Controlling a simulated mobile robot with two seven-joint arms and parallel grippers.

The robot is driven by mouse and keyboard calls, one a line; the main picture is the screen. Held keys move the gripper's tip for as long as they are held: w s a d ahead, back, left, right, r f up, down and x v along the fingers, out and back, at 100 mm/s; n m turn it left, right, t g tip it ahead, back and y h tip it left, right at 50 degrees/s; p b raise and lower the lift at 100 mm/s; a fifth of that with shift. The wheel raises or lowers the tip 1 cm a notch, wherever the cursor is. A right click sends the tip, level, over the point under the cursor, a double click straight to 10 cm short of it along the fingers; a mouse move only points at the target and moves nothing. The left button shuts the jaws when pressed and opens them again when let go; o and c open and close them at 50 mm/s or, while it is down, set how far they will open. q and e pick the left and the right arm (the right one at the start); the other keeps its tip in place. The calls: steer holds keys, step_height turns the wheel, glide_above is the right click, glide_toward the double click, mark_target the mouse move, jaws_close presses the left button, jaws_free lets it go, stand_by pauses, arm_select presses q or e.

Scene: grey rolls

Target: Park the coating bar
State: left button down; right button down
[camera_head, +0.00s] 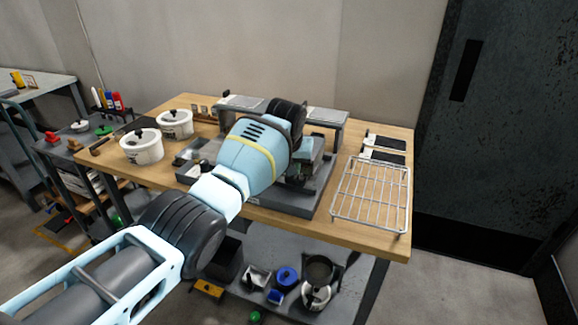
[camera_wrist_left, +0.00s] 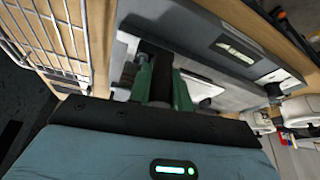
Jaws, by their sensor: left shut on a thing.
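My left gripper (camera_wrist_left: 162,92) has green fingers, seen in the left wrist view shut on a dark, narrow piece (camera_wrist_left: 162,76), which looks like part of the coating bar. The rest of the bar cannot be made out. The fingers are over a grey flat-bed device (camera_wrist_left: 205,93), and I cannot tell whether the held piece touches it. In the head view my left arm reaches across the table over the same grey device (camera_head: 312,198), and the wrist hides the fingertips and the held piece. My right gripper is in neither view.
A wire rack (camera_head: 372,192) lies at the table's right end, close beside the device. Dark plates (camera_head: 384,150) lie behind it. A raised grey shelf (camera_head: 326,115) stands at the back. White pots (camera_head: 142,148) stand at the left. Pans (camera_head: 319,270) sit on the lower shelf.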

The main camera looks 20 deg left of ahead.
arm_select(q)
steer(key=shift+d, duration=0.3)
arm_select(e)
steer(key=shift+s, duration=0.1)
arm_select(q)
steer(key=c, duration=1.3)
jaws_free()
steer(key=shift+d, duration=0.1)
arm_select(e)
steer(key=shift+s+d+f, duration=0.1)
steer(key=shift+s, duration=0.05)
arm_select(q)
steer(key=shift+r, duration=0.1)
steer(key=shift+s+r, duration=0.1)
steer(key=shift+r, duration=0.15)
steer(key=p+v, duration=0.2)
steer(key=v, duration=0.5)
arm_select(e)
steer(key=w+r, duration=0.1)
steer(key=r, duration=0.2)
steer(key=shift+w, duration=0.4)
arm_select(q)
steer(key=shift+s, duration=0.15)
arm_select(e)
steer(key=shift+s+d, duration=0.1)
